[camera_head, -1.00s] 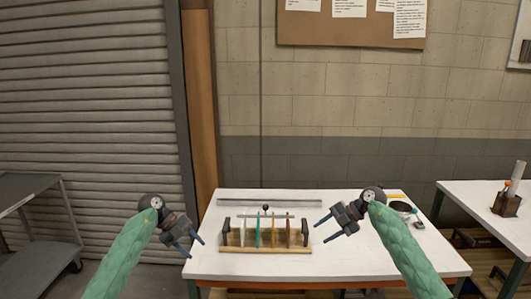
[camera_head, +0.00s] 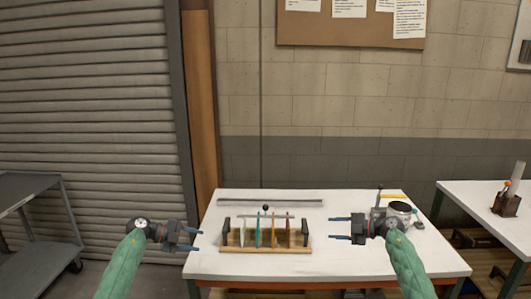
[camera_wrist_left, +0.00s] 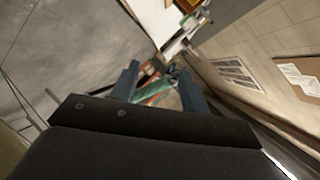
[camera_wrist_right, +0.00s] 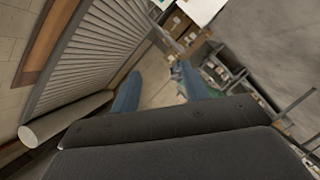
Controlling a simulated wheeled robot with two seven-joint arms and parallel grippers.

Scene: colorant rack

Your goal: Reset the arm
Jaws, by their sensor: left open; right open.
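My left gripper (camera_head: 192,237) is open and empty in the head view. It points right, toward the left side of the white table (camera_head: 350,265). My right gripper (camera_head: 340,230) is open and empty, pointing left over the right part of the table. The wooden colorant rack (camera_head: 265,249) stands on the table between them, apart from both, with several coloured upright pieces and dark end handles. In the left wrist view my open fingers (camera_wrist_left: 160,85) hold nothing. In the right wrist view my open fingers (camera_wrist_right: 158,90) hold nothing.
A metal bar (camera_head: 270,201) lies along the table's back edge. A round container (camera_head: 400,210) stands at the right behind my right gripper. A grey cart (camera_head: 35,235) stands at far left, and a second white table (camera_head: 475,200) at right. The table's front right is clear.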

